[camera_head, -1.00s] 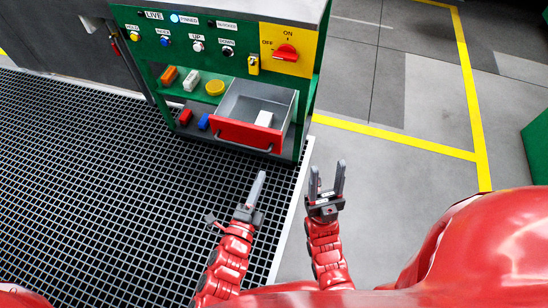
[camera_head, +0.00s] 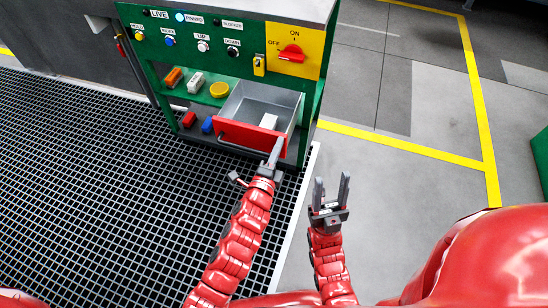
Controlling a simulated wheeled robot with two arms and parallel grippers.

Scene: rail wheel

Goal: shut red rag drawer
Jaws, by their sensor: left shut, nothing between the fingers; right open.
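The red-fronted drawer (camera_head: 235,133) stands pulled out of the lower right of the green cabinet (camera_head: 160,68). Its grey inside shows, with a white block (camera_head: 268,121) in it. A thin bar handle runs along the lower part of the red front. My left gripper (camera_head: 276,147) is shut and empty, with its fingertips at the right end of the red front. I cannot tell whether they touch it. My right gripper (camera_head: 331,190) is open and empty, pointing up over the grey floor, to the right of and apart from the drawer.
Left of the drawer, the shelves hold an orange block (camera_head: 173,77), a white block (camera_head: 196,83), a yellow round dish (camera_head: 219,89), a red block (camera_head: 189,119) and a blue block (camera_head: 207,125). A control panel with a red knob (camera_head: 291,54) is above. Black grating (camera_head: 110,190) covers the floor in front.

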